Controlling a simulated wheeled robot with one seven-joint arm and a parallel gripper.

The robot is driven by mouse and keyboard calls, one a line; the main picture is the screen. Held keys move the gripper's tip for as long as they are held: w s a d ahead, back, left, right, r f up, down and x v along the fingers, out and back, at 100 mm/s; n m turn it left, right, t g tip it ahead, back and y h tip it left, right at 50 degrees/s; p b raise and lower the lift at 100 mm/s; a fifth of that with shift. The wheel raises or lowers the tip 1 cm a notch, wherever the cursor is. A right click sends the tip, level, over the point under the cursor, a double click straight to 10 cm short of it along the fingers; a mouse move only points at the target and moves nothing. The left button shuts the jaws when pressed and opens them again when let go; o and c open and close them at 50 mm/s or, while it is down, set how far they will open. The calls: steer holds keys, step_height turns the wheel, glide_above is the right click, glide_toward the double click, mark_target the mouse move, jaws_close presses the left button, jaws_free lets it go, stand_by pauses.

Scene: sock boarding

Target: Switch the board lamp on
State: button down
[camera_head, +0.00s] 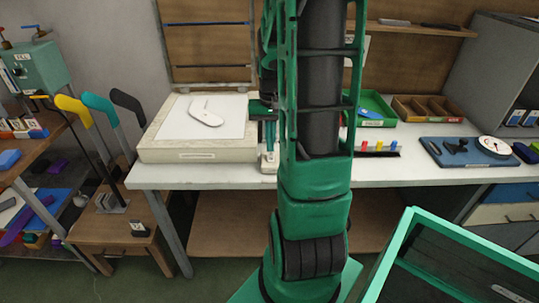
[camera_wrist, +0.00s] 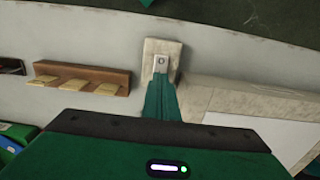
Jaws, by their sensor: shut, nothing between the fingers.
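The board lamp (camera_head: 160,150) is a pale stone-like box with a white top panel at the left of the table; a white flat shape (camera_head: 207,112) lies on it. I cannot tell whether it is lit. A small beige switch block (camera_wrist: 162,45) with a white rocker (camera_wrist: 160,64) stands beside the box, and it shows partly behind my arm in the head view (camera_head: 268,167). My gripper (camera_wrist: 160,78) is shut and empty, its fingertips over the near end of the rocker. I cannot tell whether they touch it. In the head view the fingers (camera_head: 270,138) point down at the block.
A wooden rack with yellow pieces (camera_wrist: 80,79) stands left of the block in the wrist view. A green tray (camera_head: 372,109), a wooden divided box (camera_head: 427,108) and a blue mat (camera_head: 450,158) are on the table's right. Coloured sock forms (camera_head: 75,108) stand at the left.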

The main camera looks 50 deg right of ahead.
steer(key=shift+f, duration=0.7)
stand_by(0.8)
step_height(320, 180, up, 7)
stand_by(1.0)
stand_by(0.4)
steer(key=shift+a, duration=0.1)
steer(key=s+a+r+n, duration=0.3)
steer(key=s+a, duration=1)
steer(key=a, duration=0.2)
steer(key=shift+s+a+n, duration=0.15)
steer(key=shift+s+n, duration=0.15)
steer(key=shift+s, duration=0.1)
steer(key=shift+r, duration=0.1)
